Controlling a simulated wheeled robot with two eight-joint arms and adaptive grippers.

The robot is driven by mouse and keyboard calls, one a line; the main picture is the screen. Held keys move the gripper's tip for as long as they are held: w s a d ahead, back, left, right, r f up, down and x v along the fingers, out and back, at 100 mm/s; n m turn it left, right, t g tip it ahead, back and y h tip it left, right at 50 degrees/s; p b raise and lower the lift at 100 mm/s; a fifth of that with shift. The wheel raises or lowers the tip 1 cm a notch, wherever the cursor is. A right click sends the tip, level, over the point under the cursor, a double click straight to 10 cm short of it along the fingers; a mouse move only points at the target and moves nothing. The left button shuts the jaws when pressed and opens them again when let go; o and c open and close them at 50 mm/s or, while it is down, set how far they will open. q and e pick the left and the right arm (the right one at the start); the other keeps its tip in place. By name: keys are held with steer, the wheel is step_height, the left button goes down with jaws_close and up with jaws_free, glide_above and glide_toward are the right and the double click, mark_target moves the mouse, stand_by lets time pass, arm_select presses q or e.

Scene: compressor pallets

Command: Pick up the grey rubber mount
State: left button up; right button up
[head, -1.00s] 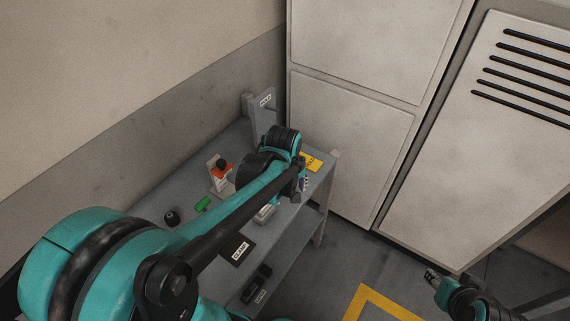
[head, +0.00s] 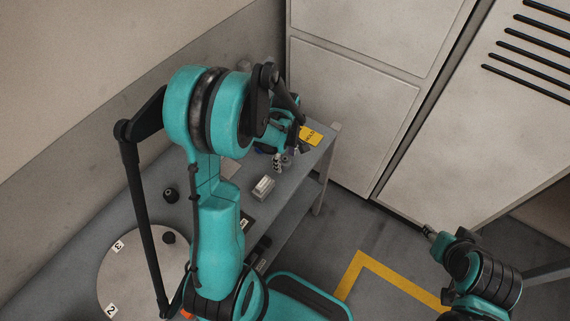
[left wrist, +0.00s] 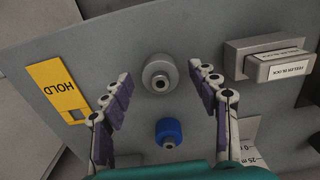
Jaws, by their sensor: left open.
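The grey rubber mount (left wrist: 160,73) is a short grey cylinder with a dark centre, standing on the grey table in the left wrist view. My left gripper (left wrist: 160,70) is open, with one finger on each side of the mount and a visible gap at both sides. A similar blue mount (left wrist: 168,132) stands nearer the palm, also between the fingers. In the head view my left gripper (head: 283,160) is low over the table's right end, and the grey mount cannot be made out there. My right gripper (head: 430,232) is small, away from the table, its opening unclear.
A feeler block (left wrist: 284,66) lies close to the right finger. A yellow HOLD card (left wrist: 60,88) lies to the left. In the head view a round numbered disc (head: 120,280) and a black knob (head: 170,195) are at the table's left. Tall cabinets (head: 345,125) stand behind.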

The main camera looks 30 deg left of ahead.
arm_select(q)
steer(key=shift+f, duration=0.25)
steer(key=c, duration=1.3)
steer(key=shift+o, duration=0.2)
steer(key=shift+r, duration=0.15)
